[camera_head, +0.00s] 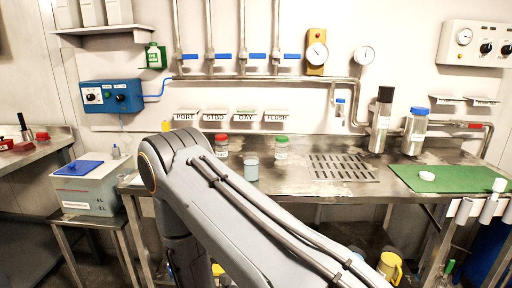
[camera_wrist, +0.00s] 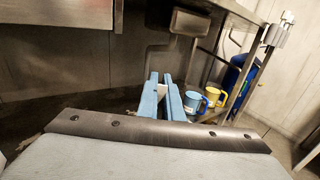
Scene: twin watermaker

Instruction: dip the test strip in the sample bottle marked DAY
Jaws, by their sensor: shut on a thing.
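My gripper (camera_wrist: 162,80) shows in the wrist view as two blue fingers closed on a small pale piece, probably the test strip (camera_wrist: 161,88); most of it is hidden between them. The gripper is out of sight in the head view, where my arm reaches to the bottom edge. On the bench stand a red-capped jar (camera_head: 221,146), a green-capped jar (camera_head: 281,148) and a jar with no coloured cap (camera_head: 252,170). Wall tags read PORT, STBD, DAY (camera_head: 246,117) and FLUSH. The jars' own labels are too small to read.
The gripper points below bench height, towards a blue mug (camera_wrist: 194,101) and a yellow mug (camera_wrist: 213,97). The bench has a drain grate (camera_head: 340,167), a green mat (camera_head: 440,179) and tall cylinders (camera_head: 381,122). A cooler box (camera_head: 88,184) stands left.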

